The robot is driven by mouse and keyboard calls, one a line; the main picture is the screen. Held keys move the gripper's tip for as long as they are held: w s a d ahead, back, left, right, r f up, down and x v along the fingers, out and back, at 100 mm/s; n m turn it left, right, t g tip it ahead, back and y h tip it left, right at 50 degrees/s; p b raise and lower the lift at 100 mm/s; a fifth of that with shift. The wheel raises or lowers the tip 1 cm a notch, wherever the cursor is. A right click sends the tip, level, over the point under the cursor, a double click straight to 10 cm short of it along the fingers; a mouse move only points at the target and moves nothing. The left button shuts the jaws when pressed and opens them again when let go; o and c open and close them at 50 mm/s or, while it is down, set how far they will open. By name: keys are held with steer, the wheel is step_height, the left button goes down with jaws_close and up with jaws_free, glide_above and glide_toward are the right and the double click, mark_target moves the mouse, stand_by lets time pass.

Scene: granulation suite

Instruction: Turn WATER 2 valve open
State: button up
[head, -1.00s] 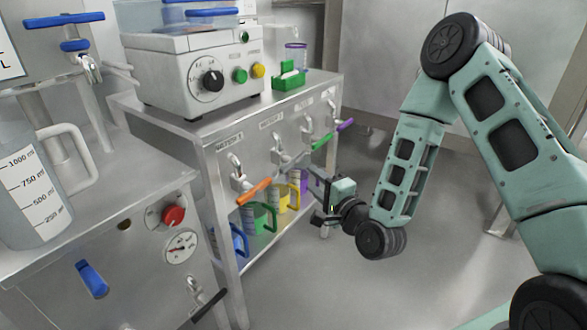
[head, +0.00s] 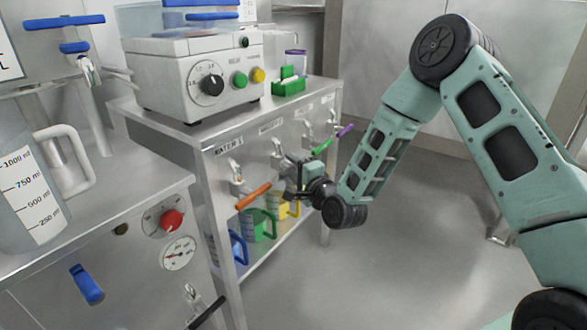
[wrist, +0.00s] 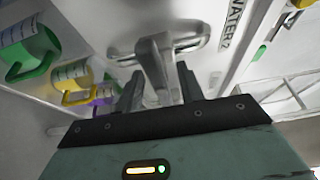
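The WATER 2 valve shows in the wrist view as a grey metal lever (wrist: 153,66) on a fitting, beside the printed WATER 2 label (wrist: 232,22). In the head view its tap (head: 276,146) is on the front of the steel bench, with its handle mostly hidden by my gripper. My gripper (head: 291,178) is at this handle. In the wrist view my gripper (wrist: 159,72) is open, its two dark fingers on either side of the lever. A gap shows between the lever and the fingers; I cannot tell if either touches it.
The orange-handled WATER 1 valve (head: 253,196) is close on the left. Green (head: 322,148) and purple (head: 344,131) handles are on the right. Green (head: 258,226) and yellow (head: 284,205) jugs stand on the shelf below. Open floor (head: 390,260) lies in front.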

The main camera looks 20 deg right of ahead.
jaws_close()
steer(key=shift+f+n, duration=0.1)
steer(key=shift+n, duration=0.2)
steer(key=shift+f+n+t+y+b, duration=0.15)
steer(key=shift+n+t+y+b, duration=0.15)
steer(key=shift+n+b, duration=0.65)
steer(key=n+t+y+b, duration=0.1)
steer(key=n+b, duration=0.2)
steer(key=n+y+b, duration=0.1)
steer(key=n+b, duration=0.1)
steer(key=n, duration=0.2)
steer(key=n+y+b, duration=0.2)
steer(key=n+b, duration=0.1)
steer(key=n, duration=0.1)
steer(key=shift+t, duration=0.4)
steer(key=n+y+b, duration=0.2)
steer(key=n+y, duration=0.1)
steer(key=n, duration=0.2)
steer(key=shift+g+b, duration=0.4)
steer(key=shift+n+g+y+b, duration=0.4)
steer(key=shift+n+y+b, duration=0.25)
steer(key=shift+n, duration=1.2)
steer(key=shift+r+n, duration=0.2)
steer(key=shift+n, duration=0.1)
